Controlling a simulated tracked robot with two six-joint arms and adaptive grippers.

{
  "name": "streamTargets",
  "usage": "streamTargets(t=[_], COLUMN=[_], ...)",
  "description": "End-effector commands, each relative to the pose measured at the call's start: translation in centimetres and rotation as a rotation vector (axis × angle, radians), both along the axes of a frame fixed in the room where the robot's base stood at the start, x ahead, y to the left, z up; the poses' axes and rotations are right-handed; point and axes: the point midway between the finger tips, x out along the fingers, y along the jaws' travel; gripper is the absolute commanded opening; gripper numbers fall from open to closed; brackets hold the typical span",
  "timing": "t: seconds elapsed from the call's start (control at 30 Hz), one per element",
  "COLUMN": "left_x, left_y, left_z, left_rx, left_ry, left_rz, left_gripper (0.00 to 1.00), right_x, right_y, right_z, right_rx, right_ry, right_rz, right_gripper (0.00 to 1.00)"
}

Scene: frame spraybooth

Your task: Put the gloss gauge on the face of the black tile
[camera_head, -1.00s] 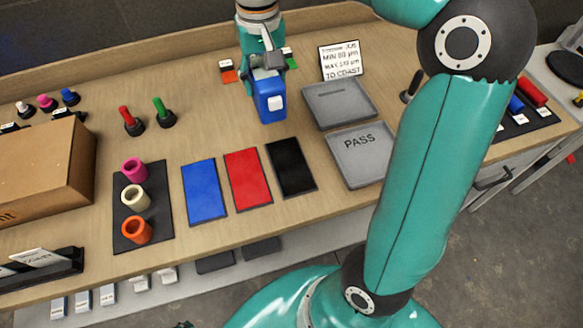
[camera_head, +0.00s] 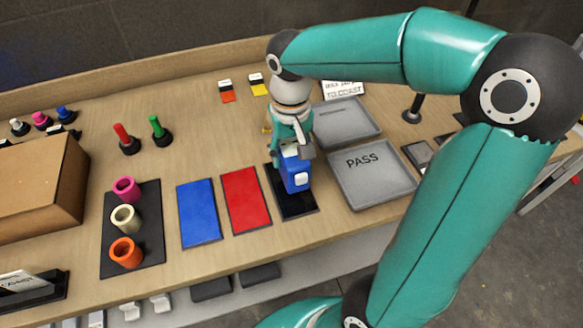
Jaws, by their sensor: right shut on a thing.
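The gloss gauge (camera_head: 296,174) is a blue box with a white patch on its front. My right gripper (camera_head: 292,150) is shut on it from above. The black tile (camera_head: 296,206) lies flat on the bench, right of a red tile. The gauge stands upright over the far and middle part of the black tile and hides much of it. I cannot tell whether the gauge touches the tile or hangs just above it. My left gripper is not in view.
The red tile (camera_head: 245,201) and a blue tile (camera_head: 199,213) lie to the left. A grey PASS tray (camera_head: 372,198) lies close on the right, with another grey tray (camera_head: 347,124) behind it. A dark rack (camera_head: 150,256) holds coloured cups. The bench's front edge is near.

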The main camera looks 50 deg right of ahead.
Motion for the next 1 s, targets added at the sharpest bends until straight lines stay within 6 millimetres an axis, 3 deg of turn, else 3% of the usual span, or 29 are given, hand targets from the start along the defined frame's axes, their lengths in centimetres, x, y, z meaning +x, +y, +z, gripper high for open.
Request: streamTargets(t=[0.5, 0.87, 0.9, 1.0], left_x=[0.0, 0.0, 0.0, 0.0], left_y=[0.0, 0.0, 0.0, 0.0], left_z=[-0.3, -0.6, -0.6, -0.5], left_rx=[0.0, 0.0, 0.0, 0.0], left_ry=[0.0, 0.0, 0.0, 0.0], left_rz=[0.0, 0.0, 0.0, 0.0], left_gripper=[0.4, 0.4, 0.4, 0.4], right_x=[0.0, 0.1, 0.0, 0.0], right_y=[0.0, 0.0, 0.0, 0.0], right_z=[-5.3, -5.7, -5.8, -5.7], right_rx=[0.0, 0.0, 0.0, 0.0], right_ry=[0.0, -0.002, -0.001, -0.001], right_rz=[0.0, 0.0, 0.0, 0.0], right_gripper=[0.04, 0.04, 0.53, 0.7])
